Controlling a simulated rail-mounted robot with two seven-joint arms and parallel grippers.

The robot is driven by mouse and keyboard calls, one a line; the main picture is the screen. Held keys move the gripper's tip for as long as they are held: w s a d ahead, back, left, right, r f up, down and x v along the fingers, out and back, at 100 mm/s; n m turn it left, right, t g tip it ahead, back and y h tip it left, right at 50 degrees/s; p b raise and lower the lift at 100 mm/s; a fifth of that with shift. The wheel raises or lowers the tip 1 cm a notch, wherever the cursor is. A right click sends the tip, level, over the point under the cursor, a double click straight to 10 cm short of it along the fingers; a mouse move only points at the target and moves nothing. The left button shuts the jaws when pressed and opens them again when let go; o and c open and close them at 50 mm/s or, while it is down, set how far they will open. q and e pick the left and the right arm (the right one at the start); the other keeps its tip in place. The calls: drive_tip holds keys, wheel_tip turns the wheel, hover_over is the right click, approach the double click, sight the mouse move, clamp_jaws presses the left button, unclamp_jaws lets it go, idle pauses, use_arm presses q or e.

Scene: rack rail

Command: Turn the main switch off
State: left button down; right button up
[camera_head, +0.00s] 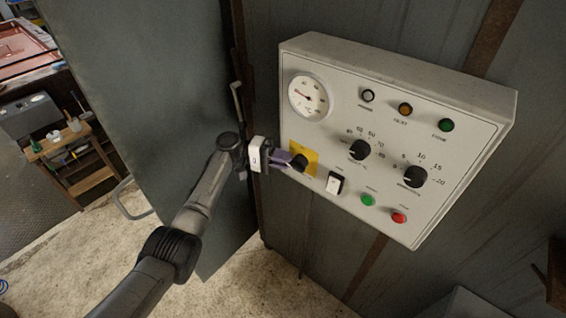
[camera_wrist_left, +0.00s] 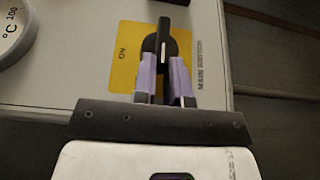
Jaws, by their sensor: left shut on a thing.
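The main switch is a black rotary knob (camera_head: 299,162) on a yellow plate (camera_head: 310,158) at the lower left of the grey control panel (camera_head: 330,110). My left gripper (camera_head: 291,160) comes in from the left with its purple fingers at the knob. In the left wrist view the fingers (camera_wrist_left: 165,75) are shut on the knob (camera_wrist_left: 172,38), one on each side. A white line on the knob runs lengthwise toward my gripper. The plate (camera_wrist_left: 125,75) reads ON beside the knob, and MAIN SWITCH is printed on the panel. My right gripper is not in view.
Green (camera_head: 368,200) and red (camera_head: 399,217) buttons, two dials and a gauge (camera_head: 308,96) are also on the panel. An open metal door (camera_head: 140,90) stands at the left, close to my arm.

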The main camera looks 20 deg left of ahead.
use_arm(q)
drive_tip(key=shift+d+f, duration=0.2)
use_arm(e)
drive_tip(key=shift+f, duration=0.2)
use_arm(q)
drive_tip(key=c, duration=1.4)
unclamp_jaws()
drive_tip(key=shift+o, duration=1.2)
drive_tip(key=shift+d+r, duration=0.1)
drive_tip(key=shift+d, duration=0.05)
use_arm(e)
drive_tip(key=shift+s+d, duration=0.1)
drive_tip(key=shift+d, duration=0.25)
use_arm(q)
drive_tip(key=s+a+b, duration=0.1)
drive_tip(key=a+b, duration=0.3)
drive_tip(key=a, duration=1)
drive_tip(key=shift+s, duration=0.35)
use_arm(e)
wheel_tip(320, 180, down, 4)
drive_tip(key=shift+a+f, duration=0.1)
use_arm(q)
drive_tip(key=shift+d, duration=0.1)
